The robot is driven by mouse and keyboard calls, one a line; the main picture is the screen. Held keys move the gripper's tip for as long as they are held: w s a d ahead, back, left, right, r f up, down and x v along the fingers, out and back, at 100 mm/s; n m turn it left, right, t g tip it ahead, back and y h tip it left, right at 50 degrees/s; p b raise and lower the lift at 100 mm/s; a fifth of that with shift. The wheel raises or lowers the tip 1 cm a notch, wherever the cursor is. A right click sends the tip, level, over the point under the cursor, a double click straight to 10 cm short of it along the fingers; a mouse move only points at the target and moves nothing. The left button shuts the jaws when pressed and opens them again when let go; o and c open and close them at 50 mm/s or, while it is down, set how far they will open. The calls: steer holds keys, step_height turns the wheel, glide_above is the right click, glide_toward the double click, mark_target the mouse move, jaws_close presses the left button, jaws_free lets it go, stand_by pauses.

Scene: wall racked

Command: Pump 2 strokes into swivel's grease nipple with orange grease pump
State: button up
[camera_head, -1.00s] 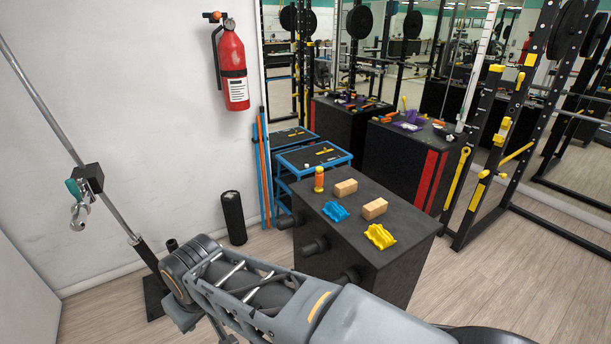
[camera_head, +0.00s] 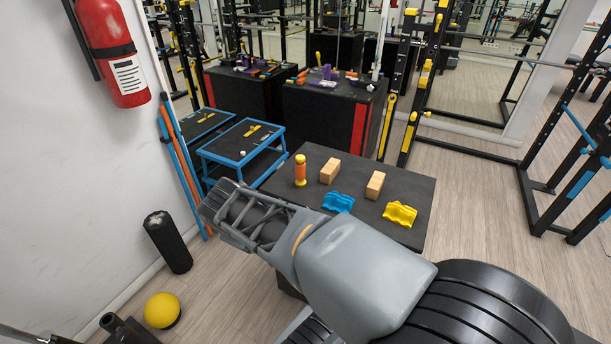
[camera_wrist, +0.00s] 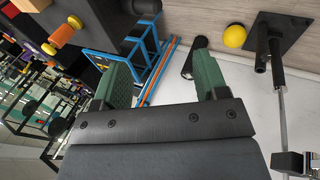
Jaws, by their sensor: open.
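The orange grease pump (camera_head: 300,170), an upright orange cylinder with yellow parts, stands on the black box (camera_head: 335,240) near its back left corner. It also shows at the upper left of the wrist view (camera_wrist: 62,36). My gripper (camera_wrist: 160,78) is open and empty, with its two green fingers wide apart and well away from the pump. In the head view only my arm shows, and it covers part of the box. A black block on the steel bar (camera_wrist: 288,162), probably part of the swivel, shows at the lower right of the wrist view. No grease nipple can be made out.
Two wooden blocks (camera_head: 330,171), a blue piece (camera_head: 338,203) and a yellow piece (camera_head: 400,214) share the box top. A blue-framed step (camera_head: 243,140), a black roller (camera_head: 168,242) and a yellow ball (camera_head: 162,310) stand to the left. Floor right of the box is clear.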

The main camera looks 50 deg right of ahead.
steer(key=w+d+f+n+h+b, duration=0.2)
steer(key=d+f+n+h+b, duration=0.25)
steer(key=d, duration=0.45)
steer(key=n+t+h+b, duration=0.4)
steer(key=n+h+b, duration=0.3)
steer(key=n, duration=0.8)
glide_toward(302, 157)
steer(key=shift+t+h, duration=0.25)
steer(key=shift+t, duration=0.15)
steer(key=x, duration=0.4)
steer(key=f+x, duration=0.1)
steer(key=x, duration=0.3)
steer(key=f+x, duration=0.1)
steer(key=x, duration=0.3)
steer(key=shift+w+a+f+p, duration=0.1)
steer(key=shift+w+f+p, duration=0.1)
steer(key=shift+p, duration=0.2)
jaws_close()
